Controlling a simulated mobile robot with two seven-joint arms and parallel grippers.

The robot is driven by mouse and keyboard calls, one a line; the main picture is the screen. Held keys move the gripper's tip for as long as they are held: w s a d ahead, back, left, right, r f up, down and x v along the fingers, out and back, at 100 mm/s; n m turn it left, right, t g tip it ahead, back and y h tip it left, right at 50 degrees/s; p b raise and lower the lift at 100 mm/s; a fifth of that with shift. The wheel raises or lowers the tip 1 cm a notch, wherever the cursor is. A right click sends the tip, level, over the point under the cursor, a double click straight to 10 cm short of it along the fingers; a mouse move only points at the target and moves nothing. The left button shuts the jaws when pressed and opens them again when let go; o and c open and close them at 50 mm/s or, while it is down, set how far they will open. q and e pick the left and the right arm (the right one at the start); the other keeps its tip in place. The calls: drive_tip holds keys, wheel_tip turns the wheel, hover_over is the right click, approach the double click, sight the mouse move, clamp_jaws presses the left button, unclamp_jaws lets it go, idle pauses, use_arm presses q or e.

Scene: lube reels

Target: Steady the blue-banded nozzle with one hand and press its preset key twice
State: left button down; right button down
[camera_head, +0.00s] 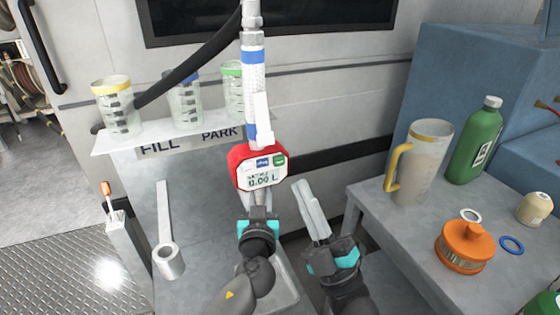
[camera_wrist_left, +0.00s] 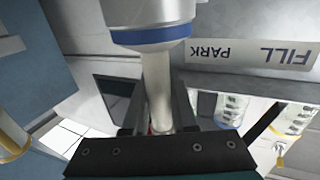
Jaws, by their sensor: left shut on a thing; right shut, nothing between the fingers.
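The blue-banded nozzle (camera_head: 254,80) hangs upright in the middle of the head view. Its red meter (camera_head: 240,164) has a display reading 0.00 L, with a blue key (camera_head: 263,162) and a green key (camera_head: 279,160) above it; the lettering on the keys is too small to read surely. My left gripper (camera_head: 258,200) is below the meter, shut on the nozzle. In the left wrist view the nozzle (camera_wrist_left: 158,90) runs down between the fingers, its blue band (camera_wrist_left: 152,33) above them. My right gripper (camera_head: 300,188) is shut and empty, to the right of and slightly below the meter, apart from it.
Clear cups with yellow (camera_head: 117,110), blue (camera_head: 185,98) and green (camera_head: 232,85) rims stand on a FILL/PARK shelf (camera_head: 140,140). On the right, a grey bench (camera_head: 400,232) holds a jug (camera_head: 422,165), a green bottle (camera_head: 474,145), an orange cap (camera_head: 466,246) and rings. A black hose (camera_head: 190,65) crosses behind.

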use_arm(q)
drive_tip(key=c, duration=0.6)
unclamp_jaws()
drive_tip(key=shift+c, duration=0.2)
